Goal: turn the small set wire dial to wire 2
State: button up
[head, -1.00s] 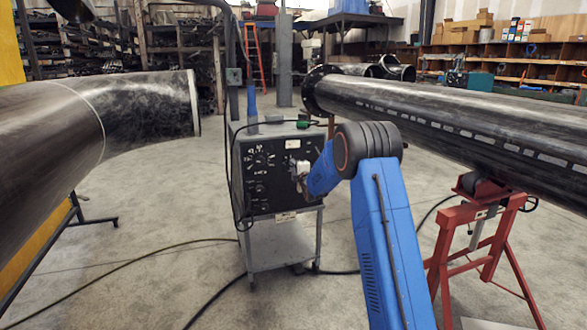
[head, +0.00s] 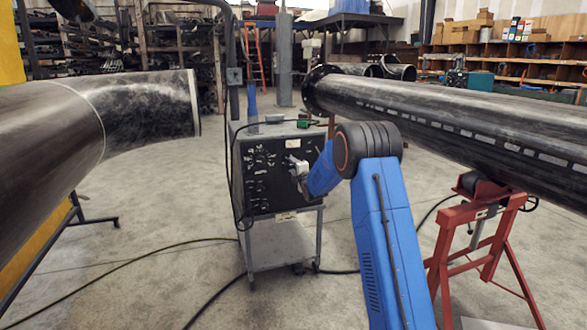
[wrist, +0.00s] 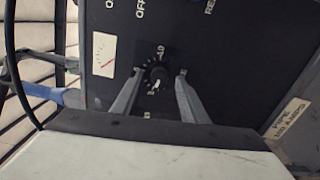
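The welding machine (head: 258,205) stands on a grey cart, its black front panel facing me. In the wrist view a small round black dial (wrist: 156,77) with white marks around it and a light pointer sits on the panel. My gripper (wrist: 159,73) is open, with one finger on each side of the dial and a gap on both sides. In the head view my gripper (head: 297,172) is at the right part of the panel and hides what is behind it. The numbers at the dial are too small to read surely.
A white meter (wrist: 104,55) with a red needle is left of the dial. A black cable (wrist: 14,70) hangs at the panel's left side. Large pipes stand left (head: 90,125) and right (head: 450,115), the right one on a red stand (head: 475,235). Cables cross the open floor.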

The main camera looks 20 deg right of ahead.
jog(key=shift+s, duration=0.1)
jog(key=s, duration=1.7)
jog(key=shift+s+d, duration=0.1)
jog(key=shift+s, duration=0.05)
jog(key=s+a+r+m+g, duration=0.2)
jog(key=s+m, duration=0.1)
jog(key=s, duration=0.4)
jog(key=s+a+r+m+g+h, duration=0.1)
jog(key=s+r+m+g, duration=0.15)
jog(key=s, duration=0.55)
jog(key=s+a+r+m+g, duration=0.1)
jog(key=s+a+r+m, duration=0.1)
jog(key=s+m, duration=0.35)
jog(key=s+a+f+m+g, duration=0.2)
jog(key=s, duration=1.1)
jog(key=s+a+f+m+g, duration=0.2)
jog(key=s+m+g, duration=0.1)
jog(key=s, duration=1.1)
jog(key=s+a+f+m+g, duration=0.2)
jog(key=s+m, duration=0.1)
jog(key=s, duration=1)
jog(key=shift+s+g+y, duration=0.15)
jog(key=shift+g+y, duration=0.15)
jog(key=shift+g, duration=0.05)
